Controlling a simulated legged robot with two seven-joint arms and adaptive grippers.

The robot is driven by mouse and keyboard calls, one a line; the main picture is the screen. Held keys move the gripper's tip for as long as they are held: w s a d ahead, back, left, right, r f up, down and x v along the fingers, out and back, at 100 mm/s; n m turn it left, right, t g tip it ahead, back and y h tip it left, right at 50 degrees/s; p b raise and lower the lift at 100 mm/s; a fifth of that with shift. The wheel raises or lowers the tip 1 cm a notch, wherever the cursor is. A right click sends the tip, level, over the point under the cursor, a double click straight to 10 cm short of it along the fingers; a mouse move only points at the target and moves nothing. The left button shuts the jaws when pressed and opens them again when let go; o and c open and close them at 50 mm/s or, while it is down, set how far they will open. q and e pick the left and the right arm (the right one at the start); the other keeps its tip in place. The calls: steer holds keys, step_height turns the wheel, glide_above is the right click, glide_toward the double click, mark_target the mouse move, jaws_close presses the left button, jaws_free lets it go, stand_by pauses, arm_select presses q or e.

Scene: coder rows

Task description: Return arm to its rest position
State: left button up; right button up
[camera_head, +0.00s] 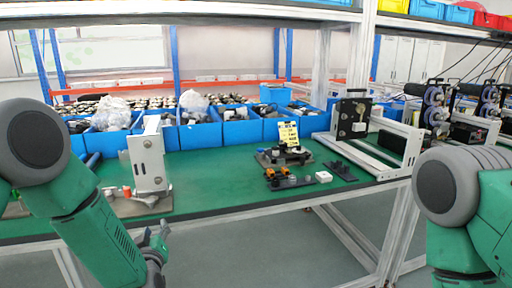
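My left arm comes in from the left edge, its green forearm hanging down in front of the bench. My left gripper (155,237) is low, in front of the green work table's (226,185) near edge. Its fingers point up and stand apart, with nothing visible between them. My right arm shows only its grey joint and green link at the right edge. My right gripper is out of view.
A white metal fixture (149,160) stands on the table at the left. Small orange and black parts (279,176) lie mid-table. A larger white-framed fixture (370,140) is at the right. Blue bins (243,131) line the back.

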arm_select(q)
steer(key=s+d+f+m+g+h, duration=0.2)
steer(key=s+f+m+g+h, duration=0.4)
steer(key=s+f, duration=1)
steer(key=s+a+f+m+g+y, duration=0.1)
steer(key=s+g, duration=0.4)
steer(key=s, duration=0.8)
steer(key=s+a+f+g, duration=0.2)
steer(key=s+f+g, duration=0.2)
steer(key=s, duration=1)
steer(key=shift+m+g+y, duration=0.4)
steer(key=shift+w, duration=0.25)
